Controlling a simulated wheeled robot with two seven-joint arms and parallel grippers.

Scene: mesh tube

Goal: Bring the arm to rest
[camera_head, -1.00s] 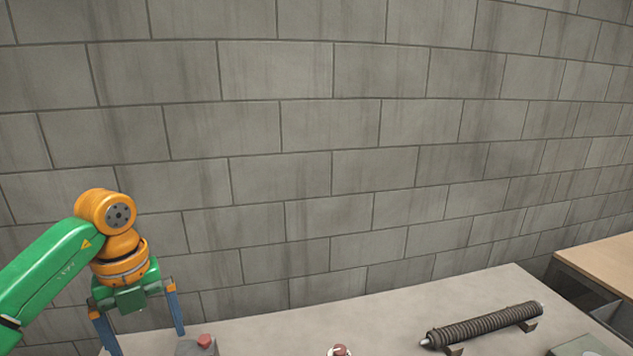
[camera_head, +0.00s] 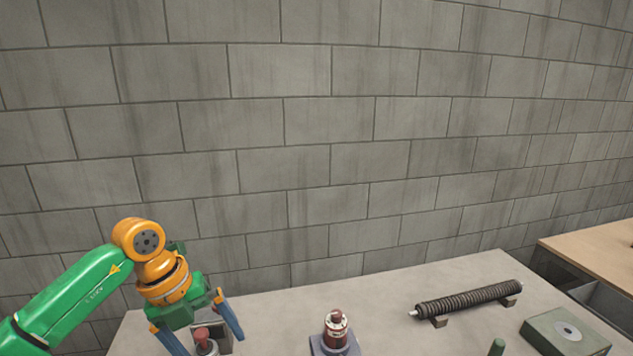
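My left gripper (camera_head: 212,344) is at the lower left of the head view, pointing down over the table (camera_head: 275,335). Its two blue fingers are spread wide apart. A red knob (camera_head: 202,333) on a grey block shows between the fingers. I cannot tell whether the fingers are around it or in front of it, and I see nothing gripped. The tip of the left finger is cut off by the bottom edge. My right gripper is not in view.
A red-brown cylinder on a grey base (camera_head: 336,330) stands at the front middle. A ribbed dark roller (camera_head: 467,298) lies on two small supports. A green box (camera_head: 565,333) and a green peg (camera_head: 497,346) are at right. A wooden-topped bench (camera_head: 600,248) stands beyond.

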